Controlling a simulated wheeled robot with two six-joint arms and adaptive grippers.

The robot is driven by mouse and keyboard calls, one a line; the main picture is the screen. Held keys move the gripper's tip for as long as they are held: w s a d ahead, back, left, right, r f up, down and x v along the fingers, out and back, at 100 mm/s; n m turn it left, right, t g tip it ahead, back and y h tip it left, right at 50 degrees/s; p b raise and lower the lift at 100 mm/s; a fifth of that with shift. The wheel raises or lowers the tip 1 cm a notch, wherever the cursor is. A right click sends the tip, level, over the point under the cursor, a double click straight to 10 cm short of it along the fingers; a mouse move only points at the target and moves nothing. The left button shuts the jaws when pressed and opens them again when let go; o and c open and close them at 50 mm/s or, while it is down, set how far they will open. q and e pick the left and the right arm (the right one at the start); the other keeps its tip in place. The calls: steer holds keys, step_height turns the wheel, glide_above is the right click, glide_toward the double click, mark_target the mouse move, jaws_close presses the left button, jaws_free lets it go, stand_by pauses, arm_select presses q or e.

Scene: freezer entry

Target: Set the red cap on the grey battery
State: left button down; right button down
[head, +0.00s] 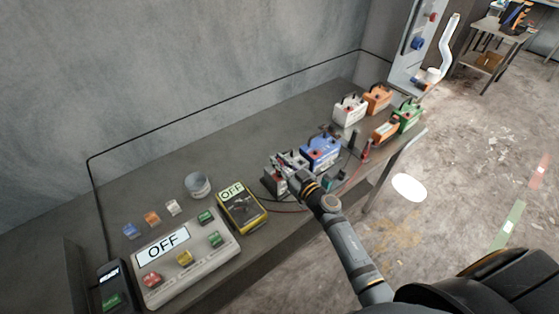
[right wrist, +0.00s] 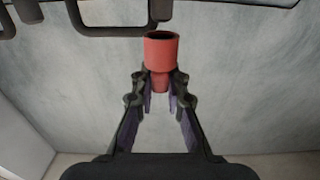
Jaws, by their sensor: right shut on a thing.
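My right gripper (head: 290,170) reaches over the table at the row of batteries. In the right wrist view its fingers (right wrist: 161,82) are shut on the narrow lower part of the red cap (right wrist: 161,50). The cap's wide, hollow end points away from the gripper. A dark handle-like bar (right wrist: 112,30) shows just beyond the cap; I cannot tell whether they touch. The grey battery (head: 272,183) is partly hidden behind my gripper in the head view. The cap cannot be made out there. My left gripper is not in view.
A blue battery (head: 321,149) stands just right of my gripper. White (head: 350,110), orange (head: 378,97) and green (head: 408,114) batteries stand farther back. A yellow meter (head: 243,208), a round tin (head: 197,184) and a button panel (head: 190,262) reading OFF lie to the left.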

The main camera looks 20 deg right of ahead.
steer(key=shift+f+b, duration=0.9)
steer(key=shift+f, duration=0.45)
steer(key=c, duration=1.3)
jaws_free()
steer(key=shift+s, duration=0.1)
steer(key=v, duration=1.1)
steer(key=shift+s+d, duration=0.15)
steer(key=shift+s, duration=0.25)
